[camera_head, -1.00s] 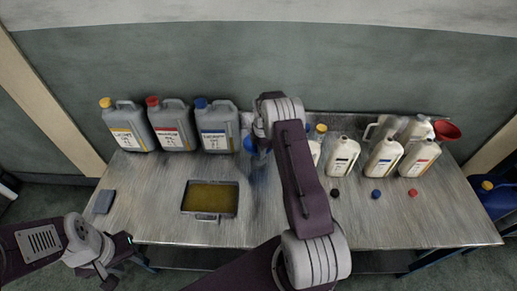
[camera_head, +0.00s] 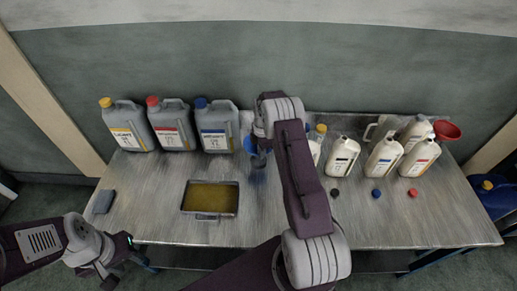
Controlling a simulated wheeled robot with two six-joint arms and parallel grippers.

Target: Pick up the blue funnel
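A small blue shape, likely the blue funnel (camera_head: 249,145), shows behind the table's middle, just right of the blue-capped grey canister (camera_head: 216,127). My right arm covers much of it. My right gripper (camera_head: 259,158) points down right beside it, small and partly hidden by its own wrist. I cannot tell whether its fingers touch or hold the funnel. My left gripper (camera_head: 118,278) is low at the left, off the table's front edge and far from the funnel. Its fingers are too unclear to tell open from shut.
A yellow-capped canister (camera_head: 127,127) and a red-capped one (camera_head: 171,125) stand at the back left. A tray of oil (camera_head: 210,213) lies in front. Several white bottles (camera_head: 384,157), loose caps (camera_head: 376,193) and a red funnel (camera_head: 447,130) are at the right. The front right is clear.

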